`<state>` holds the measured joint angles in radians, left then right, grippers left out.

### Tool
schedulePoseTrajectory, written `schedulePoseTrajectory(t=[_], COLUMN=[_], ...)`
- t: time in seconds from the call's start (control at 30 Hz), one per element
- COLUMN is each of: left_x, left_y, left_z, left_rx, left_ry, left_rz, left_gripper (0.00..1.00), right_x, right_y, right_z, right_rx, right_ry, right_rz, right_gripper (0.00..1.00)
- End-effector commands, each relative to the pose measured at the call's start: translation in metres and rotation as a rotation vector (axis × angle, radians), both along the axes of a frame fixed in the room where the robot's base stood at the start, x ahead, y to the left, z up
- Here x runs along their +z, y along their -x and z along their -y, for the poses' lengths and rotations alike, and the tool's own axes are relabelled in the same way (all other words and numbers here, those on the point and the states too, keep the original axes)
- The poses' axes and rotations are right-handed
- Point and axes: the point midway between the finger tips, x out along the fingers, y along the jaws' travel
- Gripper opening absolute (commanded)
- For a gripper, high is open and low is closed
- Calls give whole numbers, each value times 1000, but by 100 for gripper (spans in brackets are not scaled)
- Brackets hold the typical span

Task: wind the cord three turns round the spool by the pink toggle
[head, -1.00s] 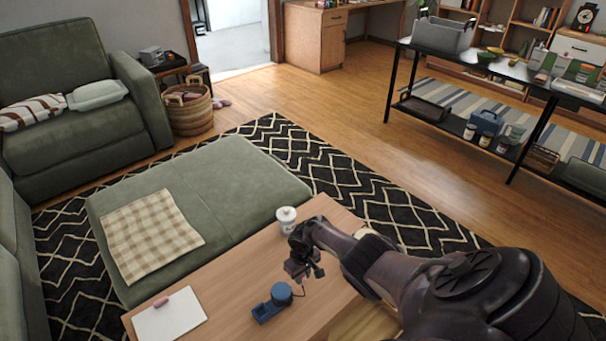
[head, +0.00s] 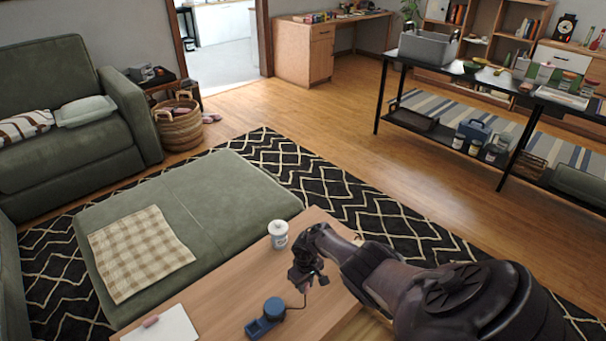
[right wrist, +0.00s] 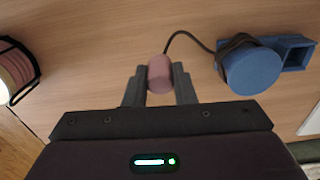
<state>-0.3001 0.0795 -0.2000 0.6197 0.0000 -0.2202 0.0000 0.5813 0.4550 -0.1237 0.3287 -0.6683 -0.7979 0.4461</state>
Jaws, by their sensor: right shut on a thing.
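The blue spool (head: 274,307) stands on a blue base with a square opening, on the wooden coffee table (head: 225,290). In the right wrist view the spool (right wrist: 250,70) is at upper right, with dark cord (right wrist: 238,44) around its upper edge. The cord's free end (right wrist: 184,34) arcs left to the pink toggle (right wrist: 159,74). My right gripper (head: 305,283) is beside the spool, on its right in the head view, with its fingers shut on the toggle, one on each side. How many turns lie on the spool is unclear. My left gripper is out of view.
A white canister (head: 278,235) stands on the table beyond my right gripper. A white sheet (head: 165,325) with a small pink item (head: 150,321) lies at the table's near left. A green ottoman (head: 215,190) with a checked cloth (head: 140,252) adjoins the table.

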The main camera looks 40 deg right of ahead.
Motion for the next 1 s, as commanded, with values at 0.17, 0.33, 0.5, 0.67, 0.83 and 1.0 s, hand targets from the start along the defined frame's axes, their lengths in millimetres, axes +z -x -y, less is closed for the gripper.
schedulePoseTrajectory(t=[0.17,0.33,0.5,0.67,0.83,1.0], left_x=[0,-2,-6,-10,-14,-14], left_y=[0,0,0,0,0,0], left_z=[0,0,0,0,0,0], left_rx=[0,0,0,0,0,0], left_ry=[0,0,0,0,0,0], left_rz=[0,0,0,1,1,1], left_gripper=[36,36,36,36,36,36], right_x=[0,0,-1,-1,-1,0], right_y=[0,1,3,5,7,8], right_z=[0,5,15,24,34,36], right_rx=[0,-1,-1,-1,-1,1], right_ry=[0,1,1,0,1,0], right_rz=[0,0,0,1,1,1], right_gripper=[2,2,2,2,2,2])
